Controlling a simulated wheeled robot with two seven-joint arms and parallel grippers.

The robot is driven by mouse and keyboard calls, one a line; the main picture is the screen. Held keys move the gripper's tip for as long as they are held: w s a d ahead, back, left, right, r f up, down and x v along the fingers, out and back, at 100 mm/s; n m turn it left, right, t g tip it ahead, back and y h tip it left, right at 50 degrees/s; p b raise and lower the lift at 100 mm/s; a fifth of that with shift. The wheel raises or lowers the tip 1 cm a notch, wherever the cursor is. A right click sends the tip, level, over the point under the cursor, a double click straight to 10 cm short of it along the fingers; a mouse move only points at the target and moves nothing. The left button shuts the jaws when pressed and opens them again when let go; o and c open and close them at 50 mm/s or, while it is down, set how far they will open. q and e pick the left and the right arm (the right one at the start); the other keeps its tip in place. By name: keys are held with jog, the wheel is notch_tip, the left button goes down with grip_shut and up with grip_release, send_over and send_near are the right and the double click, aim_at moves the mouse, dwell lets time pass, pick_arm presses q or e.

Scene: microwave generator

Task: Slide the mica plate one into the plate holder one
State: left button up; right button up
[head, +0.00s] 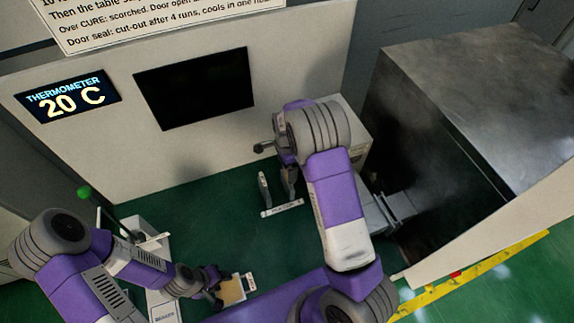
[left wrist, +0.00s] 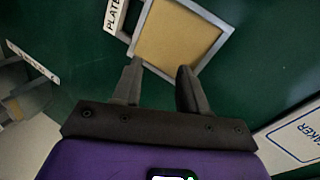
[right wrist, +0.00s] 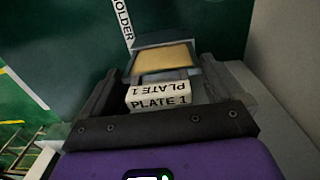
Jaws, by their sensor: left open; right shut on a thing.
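Mica plate one is a tan sheet (right wrist: 163,60) in a grey frame with a white PLATE 1 tab (right wrist: 158,101). My right gripper (right wrist: 160,82) is shut on it, and the plate lies ahead of the fingers. In the head view my right wrist mostly hides the plate. The plate holder's white label (head: 282,208) lies on the green surface below the right hand, and part of a HOLDER label (right wrist: 122,20) shows in the right wrist view. I cannot tell whether plate and holder touch. My left gripper (left wrist: 160,78) is open beside another tan framed plate (left wrist: 180,40), also in the head view (head: 232,290).
A large dark metal box (head: 470,110) stands open at the right. A pale panel with a thermometer display reading 20 C (head: 68,97) and a black screen (head: 195,88) stands behind. A lever with a green knob (head: 84,192) is at left.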

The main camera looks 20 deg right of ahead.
aim_at(222, 286)
pick_arm(q)
jog(key=shift+s+f+b, duration=0.1)
jog(key=shift+f+b, duration=0.5)
jog(key=shift+f, duration=0.05)
pick_arm(e)
jog(key=shift+s+f, duration=0.1)
jog(key=shift+f, duration=0.75)
